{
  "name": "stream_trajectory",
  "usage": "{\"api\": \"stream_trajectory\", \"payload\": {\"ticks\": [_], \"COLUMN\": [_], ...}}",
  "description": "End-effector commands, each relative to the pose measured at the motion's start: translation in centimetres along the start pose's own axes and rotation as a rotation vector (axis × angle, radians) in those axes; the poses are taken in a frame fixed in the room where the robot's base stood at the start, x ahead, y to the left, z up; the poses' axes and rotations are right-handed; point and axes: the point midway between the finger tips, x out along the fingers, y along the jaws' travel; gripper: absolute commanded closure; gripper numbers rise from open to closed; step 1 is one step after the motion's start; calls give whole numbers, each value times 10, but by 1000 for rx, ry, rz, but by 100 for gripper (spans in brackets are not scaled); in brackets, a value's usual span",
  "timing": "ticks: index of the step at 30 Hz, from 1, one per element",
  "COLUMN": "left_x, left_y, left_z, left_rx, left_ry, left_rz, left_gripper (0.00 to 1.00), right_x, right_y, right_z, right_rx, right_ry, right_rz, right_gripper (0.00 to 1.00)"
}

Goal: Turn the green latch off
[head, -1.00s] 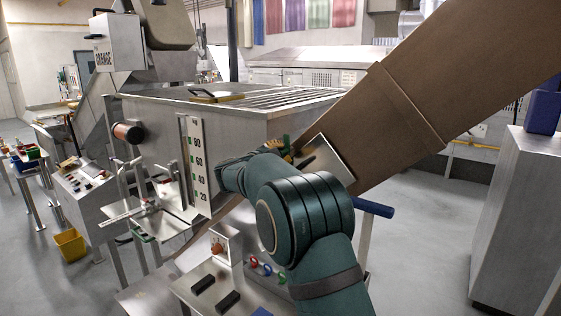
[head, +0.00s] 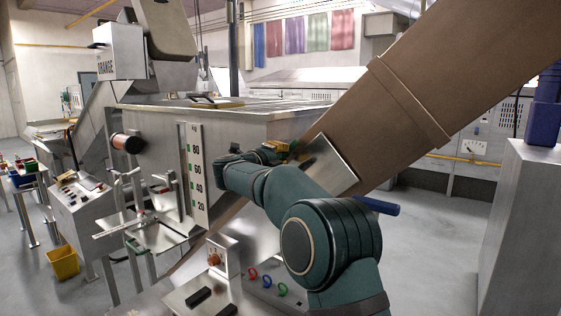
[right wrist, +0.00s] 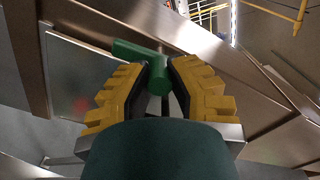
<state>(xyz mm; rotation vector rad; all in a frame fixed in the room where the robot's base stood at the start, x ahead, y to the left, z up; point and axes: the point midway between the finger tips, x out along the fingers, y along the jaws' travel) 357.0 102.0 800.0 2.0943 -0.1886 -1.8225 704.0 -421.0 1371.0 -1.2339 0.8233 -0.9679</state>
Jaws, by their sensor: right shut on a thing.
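The green latch (right wrist: 143,54) is a bar with a short round stem. In the right wrist view it sits between the yellow ribbed fingers of my right gripper (right wrist: 157,72), which is shut on it. A metal plate lies behind it. In the head view my right gripper (head: 279,147) is beside the brown sloping chute, in front of the big metal hopper. My teal wrist hides most of the fingers and the latch there. My left gripper is out of view.
The brown chute (head: 405,95) rises to the upper right, with a metal plate (head: 328,166) on its side. Left stands a level gauge (head: 196,165). Below are red, blue and green ring-shaped parts (head: 267,281) on a panel. A grey cabinet (head: 515,230) stands right.

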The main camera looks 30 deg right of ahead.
Motion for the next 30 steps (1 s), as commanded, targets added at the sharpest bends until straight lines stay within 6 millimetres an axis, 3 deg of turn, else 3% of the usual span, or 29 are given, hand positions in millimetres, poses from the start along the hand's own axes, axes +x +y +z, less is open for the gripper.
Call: {"api": "stream_trajectory", "payload": {"ticks": [20,21,23,30], "left_x": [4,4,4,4], "left_y": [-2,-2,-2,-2], "left_z": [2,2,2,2], "left_rx": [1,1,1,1], "left_ry": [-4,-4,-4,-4], "left_rz": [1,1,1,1], "left_gripper": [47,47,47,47], "right_x": [1,1,1,0], "right_y": [-1,-1,-1,0], "right_z": [-1,-1,-1,0], "right_rx": [53,53,52,52], "right_ry": [3,3,3,1], "right_rz": [-1,-1,-1,0], "right_gripper": [100,67,48,48]}}
